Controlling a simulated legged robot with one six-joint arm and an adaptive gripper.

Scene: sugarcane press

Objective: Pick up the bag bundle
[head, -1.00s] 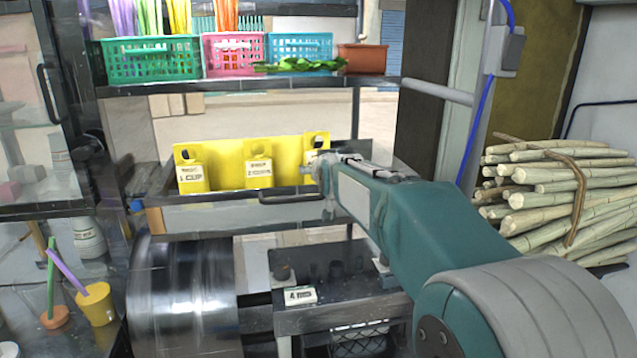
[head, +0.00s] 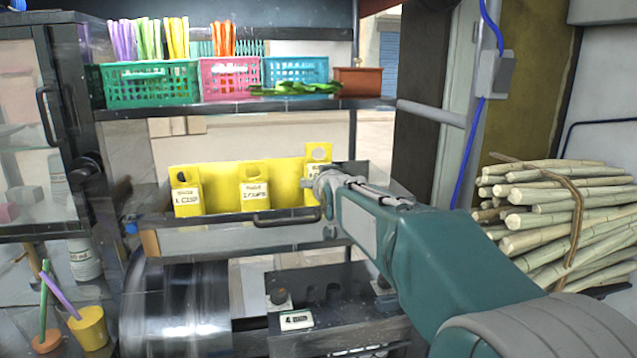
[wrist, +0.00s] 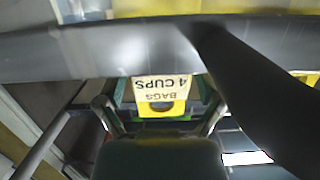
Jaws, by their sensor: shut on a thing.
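A yellow bag bundle (head: 319,153) with a round hole near its top stands at the right end of the drawer-like tray (head: 220,236), partly hidden behind my gripper. In the wrist view, the bundle (wrist: 162,108) appears upside down between my fingers, with a label reading "BAGS 4 CUPS". My gripper (wrist: 158,112) is shut on this bundle. In the head view, the bundle's top is higher than the other two. Two more yellow bundles, left (head: 187,195) and middle (head: 255,192), stand upright in the tray.
A shelf (head: 230,108) above holds green, pink and blue baskets and a brown pot (head: 358,82). A black stand (head: 340,318) is below the tray. A metal drum (head: 175,305) is at lower left. Sugarcane stalks (head: 560,205) are stacked at the right.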

